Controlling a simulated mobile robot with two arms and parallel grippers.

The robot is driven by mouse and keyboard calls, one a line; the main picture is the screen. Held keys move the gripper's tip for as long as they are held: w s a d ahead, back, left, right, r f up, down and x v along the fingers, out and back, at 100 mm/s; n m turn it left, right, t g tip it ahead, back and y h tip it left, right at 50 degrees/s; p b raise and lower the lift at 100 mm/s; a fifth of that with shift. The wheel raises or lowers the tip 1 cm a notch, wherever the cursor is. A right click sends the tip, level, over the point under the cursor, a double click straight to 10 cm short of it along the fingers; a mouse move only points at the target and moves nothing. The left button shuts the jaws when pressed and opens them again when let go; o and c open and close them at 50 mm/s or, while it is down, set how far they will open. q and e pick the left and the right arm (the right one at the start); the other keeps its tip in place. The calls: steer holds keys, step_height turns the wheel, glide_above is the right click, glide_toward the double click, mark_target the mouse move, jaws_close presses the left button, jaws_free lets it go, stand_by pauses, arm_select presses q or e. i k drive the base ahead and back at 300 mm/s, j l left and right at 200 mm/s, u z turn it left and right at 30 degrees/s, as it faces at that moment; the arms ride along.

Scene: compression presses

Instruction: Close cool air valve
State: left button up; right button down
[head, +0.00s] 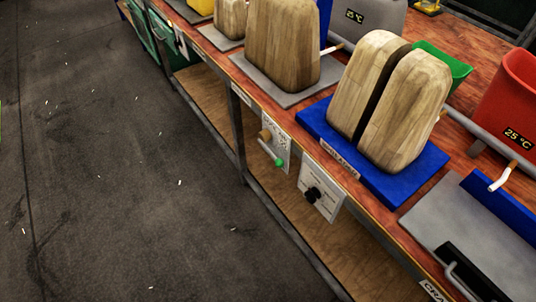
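No part is clearly marked as the cool air valve; the small lettering is too small to read. A small white-tipped fitting with a brown end (502,177) sits below the red container at the right. A white panel (323,206) with a black round knob (313,193) is on the bench front. Left of it, another panel (283,153) carries a tan knob (266,135) and a green button (279,163). Another small fitting (333,48) shows between the wooden blocks. Neither of my grippers is in view.
A long red-brown bench (358,192) runs diagonally. Wooden blocks (408,110) stand on a blue plate (408,190). A red container (508,95) and a grey one (370,22) read 25 °C. A grey plate (450,222) has a black handle part.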

mark_target(279, 162)
steer(key=j+z, duration=0.15)
steer(key=j, duration=1.95)
steer(key=i, duration=0.05)
